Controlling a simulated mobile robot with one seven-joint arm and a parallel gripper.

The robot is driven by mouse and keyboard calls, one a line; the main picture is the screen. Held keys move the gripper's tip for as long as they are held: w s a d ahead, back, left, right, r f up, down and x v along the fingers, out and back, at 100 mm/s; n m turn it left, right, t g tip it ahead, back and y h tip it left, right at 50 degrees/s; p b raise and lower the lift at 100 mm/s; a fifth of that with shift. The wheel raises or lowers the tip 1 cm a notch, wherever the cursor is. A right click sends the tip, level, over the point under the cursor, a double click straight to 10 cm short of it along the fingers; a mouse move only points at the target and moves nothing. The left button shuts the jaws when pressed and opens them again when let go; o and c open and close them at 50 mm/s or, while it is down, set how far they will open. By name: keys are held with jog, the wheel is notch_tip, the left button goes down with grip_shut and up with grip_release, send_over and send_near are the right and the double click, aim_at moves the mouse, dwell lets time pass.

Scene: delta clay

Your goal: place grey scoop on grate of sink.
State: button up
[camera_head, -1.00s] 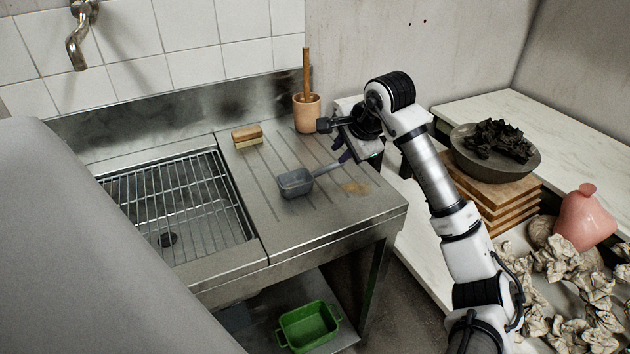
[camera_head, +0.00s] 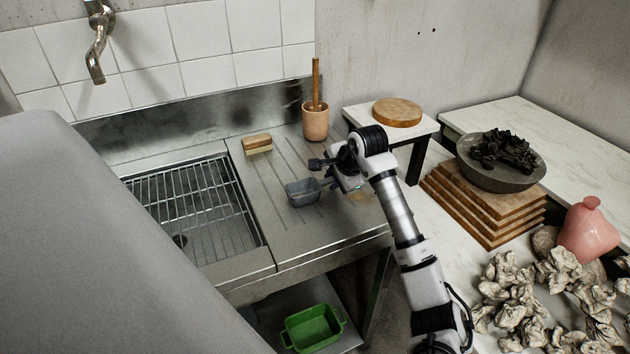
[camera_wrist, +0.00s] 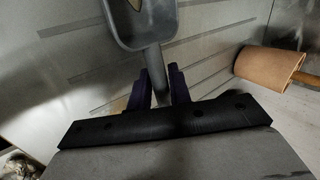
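The grey scoop (camera_head: 303,192) lies on the ribbed steel drainboard, to the right of the sink grate (camera_head: 196,210). Its handle points right, toward my gripper (camera_head: 327,172). In the wrist view the scoop's bowl (camera_wrist: 143,22) is at the top and its handle runs down between the two dark fingers of my gripper (camera_wrist: 160,85). The fingers stand close on both sides of the handle. I cannot tell whether they press on it. The grate is bare, inside the sink basin.
A wooden brush (camera_head: 257,143) lies behind the scoop. A terracotta pot (camera_head: 315,123) with a wooden stick stands at the back of the drainboard; it also shows in the wrist view (camera_wrist: 268,66). A green tub (camera_head: 313,328) sits on the lower shelf.

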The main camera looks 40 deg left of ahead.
grip_shut()
jog(key=shift+r, duration=0.1)
